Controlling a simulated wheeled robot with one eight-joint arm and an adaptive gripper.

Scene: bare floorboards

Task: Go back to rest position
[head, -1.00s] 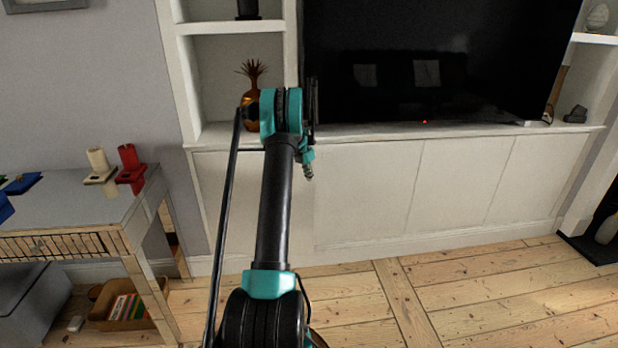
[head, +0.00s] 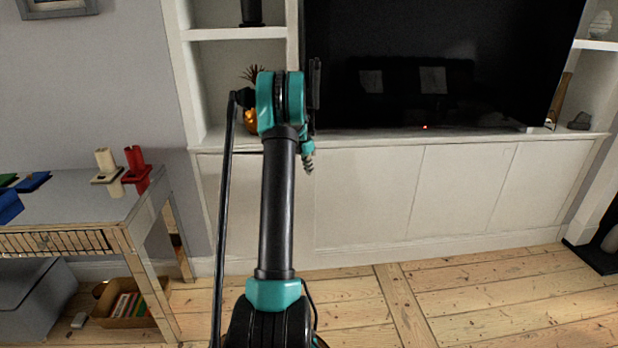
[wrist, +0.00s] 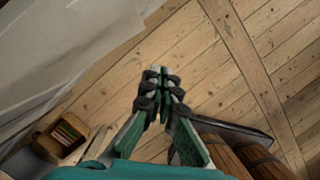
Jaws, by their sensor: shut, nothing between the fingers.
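My gripper (wrist: 158,92) shows in the wrist view, with its fingers together and nothing between them. It hangs over bare floorboards. In the head view my arm stands up in the middle of the picture in front of the white cabinet, and the gripper's fingertips cannot be made out there. No object is held.
A side table (head: 70,222) stands at the left with cream (head: 106,170) and red (head: 137,170) pieces and blue items (head: 33,181) on it. Below is a box of books (head: 128,304). A white cabinet (head: 370,195) with a television (head: 440,65) spans the back. Floorboards (head: 490,290) are clear at right.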

